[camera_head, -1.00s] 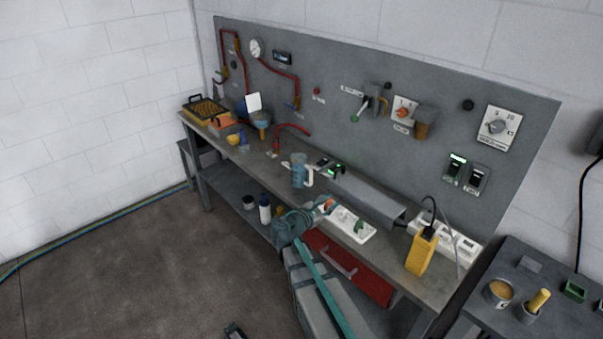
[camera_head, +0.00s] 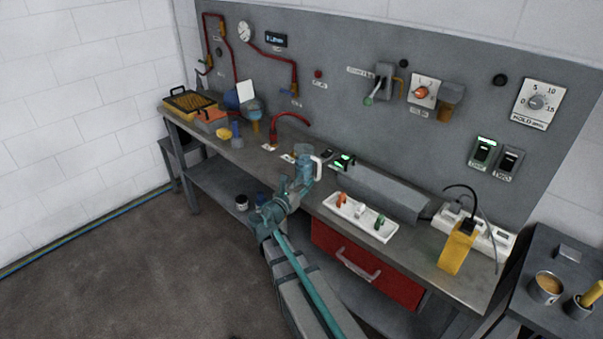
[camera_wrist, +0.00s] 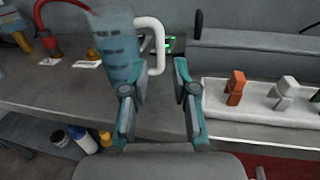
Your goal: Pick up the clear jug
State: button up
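The clear jug (camera_head: 303,164) is bluish and see-through with a white handle. It stands upright on the workbench (camera_head: 355,242) near its front edge. In the wrist view the jug (camera_wrist: 115,50) is left of centre, with its white handle (camera_wrist: 158,45) on its right side. My gripper (camera_head: 292,190) is just in front of the jug in the head view. In the wrist view my gripper (camera_wrist: 160,72) has its two teal fingers apart, with nothing held between them. The left finger overlaps the jug's lower part; I cannot tell whether it touches. The handle is ahead, between the fingertips.
A red curved pipe (camera_head: 293,118) stands to the left. Bottles (camera_wrist: 80,138) sit on the lower shelf. A red drawer (camera_head: 365,265) is under the bench.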

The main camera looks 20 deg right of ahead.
aim_at(320, 166)
jog(key=shift+w+d, duration=0.45)
jog(key=p+x, duration=0.1)
jog(key=x, duration=0.2)
jog(key=shift+w+d+p, duration=0.1)
jog(key=shift+d+p, duration=0.15)
jog(key=shift+p, duration=0.1)
jog(key=shift+f+p+x, duration=0.2)
jog(key=shift+p+x, duration=0.5)
jog(key=shift+x, duration=0.85)
jog(key=shift+f+p+x, duration=0.15)
jog(key=shift+p+x, duration=0.5)
jog(key=shift+x, duration=0.9)
grip_shut()
